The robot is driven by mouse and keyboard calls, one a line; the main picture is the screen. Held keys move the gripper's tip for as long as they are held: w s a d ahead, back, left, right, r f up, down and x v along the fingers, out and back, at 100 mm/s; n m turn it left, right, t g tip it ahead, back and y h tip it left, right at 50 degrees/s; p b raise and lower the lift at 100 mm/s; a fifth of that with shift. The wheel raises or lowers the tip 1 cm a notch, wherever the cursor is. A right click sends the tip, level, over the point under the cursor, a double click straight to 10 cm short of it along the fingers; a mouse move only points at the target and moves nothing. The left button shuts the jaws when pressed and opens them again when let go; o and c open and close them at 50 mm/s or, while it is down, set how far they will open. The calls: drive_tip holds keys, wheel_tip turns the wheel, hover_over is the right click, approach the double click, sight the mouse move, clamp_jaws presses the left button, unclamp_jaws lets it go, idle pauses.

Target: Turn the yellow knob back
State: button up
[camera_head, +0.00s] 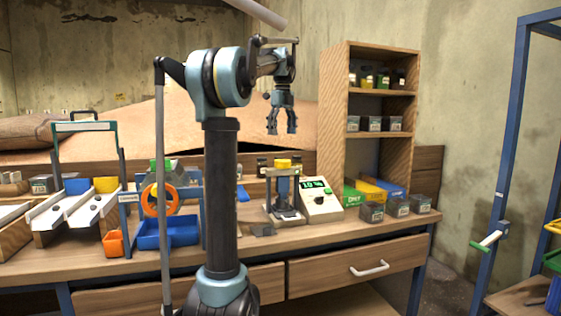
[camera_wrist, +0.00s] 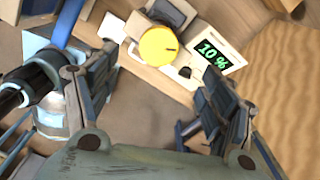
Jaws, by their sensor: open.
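The yellow knob (camera_head: 283,163) sits on top of a small press-like stand (camera_head: 284,195) on the bench in the head view. In the wrist view the yellow knob (camera_wrist: 158,46) is a round disc with a dark mark on its face, seen beyond the fingers. Beside it stands a pale meter (camera_head: 319,200) with a green display, which reads 10 % in the wrist view (camera_wrist: 213,54). My gripper (camera_head: 282,131) hangs above the knob, pointing down, open and empty. In the wrist view its two fingers (camera_wrist: 150,100) are spread apart and do not touch the knob.
A wooden shelf (camera_head: 351,135) with small jars stands behind and right of the meter. Boxes and jars (camera_head: 372,213) crowd the bench to the right. A blue tray (camera_head: 168,243) and an orange wheel (camera_head: 160,200) are on the left. The air around my gripper looks clear.

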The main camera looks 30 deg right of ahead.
sight(282, 160)
wheel_tip(282, 160, down, 12)
drive_tip(key=shift+s+r, duration=0.1)
idle(0.4)
drive_tip(key=shift+c, duration=0.6)
drive_tip(key=c, duration=0.9)
